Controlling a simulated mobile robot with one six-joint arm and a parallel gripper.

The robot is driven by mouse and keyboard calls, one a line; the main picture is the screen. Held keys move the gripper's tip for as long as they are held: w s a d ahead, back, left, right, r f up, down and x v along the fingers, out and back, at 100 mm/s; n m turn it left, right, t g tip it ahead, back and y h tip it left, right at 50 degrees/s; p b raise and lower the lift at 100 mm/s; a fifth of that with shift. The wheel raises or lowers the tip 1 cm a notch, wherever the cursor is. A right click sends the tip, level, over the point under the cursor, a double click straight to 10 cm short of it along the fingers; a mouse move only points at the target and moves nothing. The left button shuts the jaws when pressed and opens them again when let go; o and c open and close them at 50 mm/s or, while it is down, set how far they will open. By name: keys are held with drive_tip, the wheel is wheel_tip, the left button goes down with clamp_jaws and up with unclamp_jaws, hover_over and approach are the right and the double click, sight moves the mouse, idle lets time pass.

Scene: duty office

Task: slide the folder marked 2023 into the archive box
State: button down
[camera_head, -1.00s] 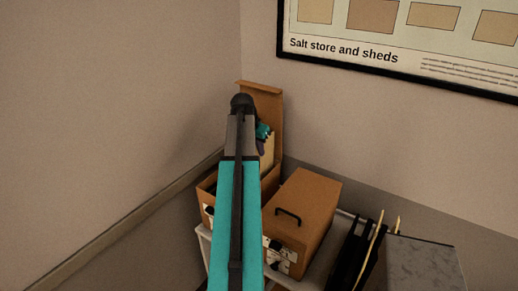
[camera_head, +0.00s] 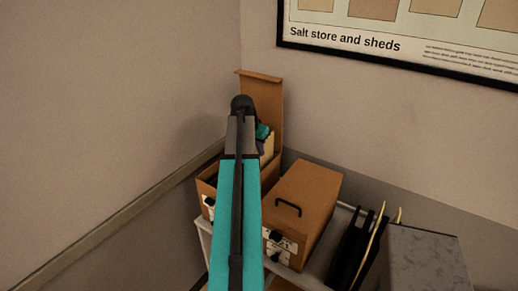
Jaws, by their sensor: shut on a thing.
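The archive box (camera_head: 209,186) is brown cardboard and stands open on a shelf in the corner, its tall lid (camera_head: 264,98) upright at the back. My arm crosses in front and hides much of the box. My gripper (camera_head: 262,139) shows only in part, as teal and dark pieces right of the arm, in front of the lid. It is shut on a cream folder (camera_head: 269,147), of which a narrow strip shows above the box opening. The folder's lower end and any 2023 marking are hidden.
A closed brown box (camera_head: 308,190) with a black handle stands right of the archive box. Further right are upright black and cream files (camera_head: 369,243) and a grey speckled block (camera_head: 420,258). Walls close in at left and behind; a framed poster (camera_head: 400,45) hangs above.

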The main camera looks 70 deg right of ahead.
drive_tip(key=shift+f+b, duration=3.4)
drive_tip(key=shift+f, duration=3.35)
drive_tip(key=c, duration=1.9)
unclamp_jaws()
drive_tip(key=shift+o, duration=0.2)
drive_tip(key=shift+f, duration=0.1)
drive_tip(key=shift+s, duration=0.1)
drive_tip(key=shift+d+r+p, duration=0.1)
drive_tip(key=shift+r+p, duration=0.7)
drive_tip(key=shift+r, duration=0.7)
drive_tip(key=shift+r+p, duration=1.1)
drive_tip(key=shift+r, duration=1)
